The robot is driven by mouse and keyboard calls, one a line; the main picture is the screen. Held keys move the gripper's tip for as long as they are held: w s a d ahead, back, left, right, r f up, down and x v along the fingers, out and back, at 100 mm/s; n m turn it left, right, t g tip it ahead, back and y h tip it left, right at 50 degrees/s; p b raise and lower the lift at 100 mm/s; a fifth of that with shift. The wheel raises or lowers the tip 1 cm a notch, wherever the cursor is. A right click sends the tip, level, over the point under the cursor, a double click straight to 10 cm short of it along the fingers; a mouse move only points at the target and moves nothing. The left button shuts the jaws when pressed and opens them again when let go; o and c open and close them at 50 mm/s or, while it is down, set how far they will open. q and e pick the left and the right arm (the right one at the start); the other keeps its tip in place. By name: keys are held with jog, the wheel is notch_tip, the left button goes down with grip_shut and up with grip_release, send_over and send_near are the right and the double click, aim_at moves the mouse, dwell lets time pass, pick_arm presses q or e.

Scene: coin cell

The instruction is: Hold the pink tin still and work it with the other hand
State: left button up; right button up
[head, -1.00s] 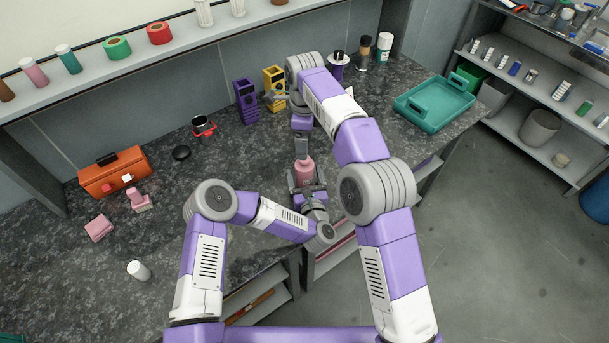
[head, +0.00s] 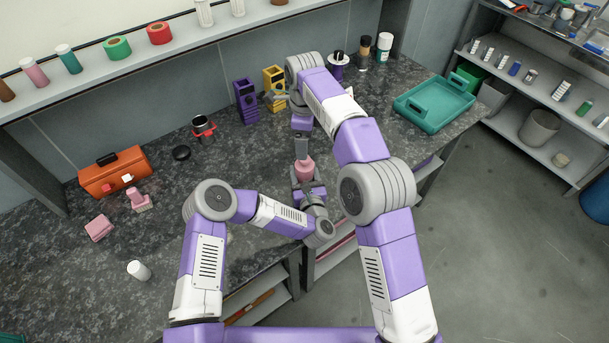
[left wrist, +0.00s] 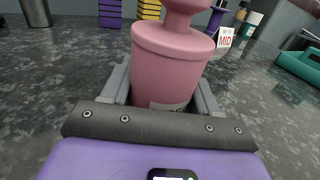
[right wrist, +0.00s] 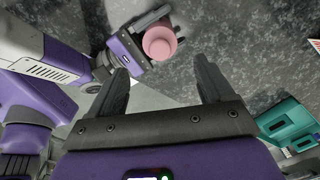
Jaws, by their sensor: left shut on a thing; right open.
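The pink tin (head: 305,172) stands upright near the counter's front edge, with a narrower pink knob on top (left wrist: 184,8). My left gripper (left wrist: 165,88) is shut on its body, one finger on each side. My right gripper (head: 302,150) points down above the tin, open and empty. In the right wrist view the tin's round top (right wrist: 160,42) shows beyond the open right fingers (right wrist: 160,78), apart from them.
An orange toolbox (head: 113,172), pink pieces (head: 99,228) and a white bottle (head: 139,270) are on the left. Purple (head: 246,102) and yellow (head: 275,88) holders stand behind. A teal tray (head: 434,105) lies right. The counter left of the tin is mostly clear.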

jog(key=shift+o, duration=0.7)
jog(key=n, duration=0.1)
jog(key=n+t+h, duration=0.1)
jog(key=n, duration=0.1)
jog(key=shift+s+d+r+t+h, duration=0.25)
jog(key=shift+s+d+t+h, duration=0.05)
jog(key=shift+s+d, duration=0.1)
jog(key=n+t, duration=0.2)
jog(key=n, duration=0.2)
jog(key=n+t, duration=0.4)
jog(key=n, duration=0.7)
send_near(304, 162)
jog(key=x, duration=0.7)
jog(key=w+x, duration=0.1)
jog(key=x, duration=0.3)
jog(key=shift+r, duration=0.35)
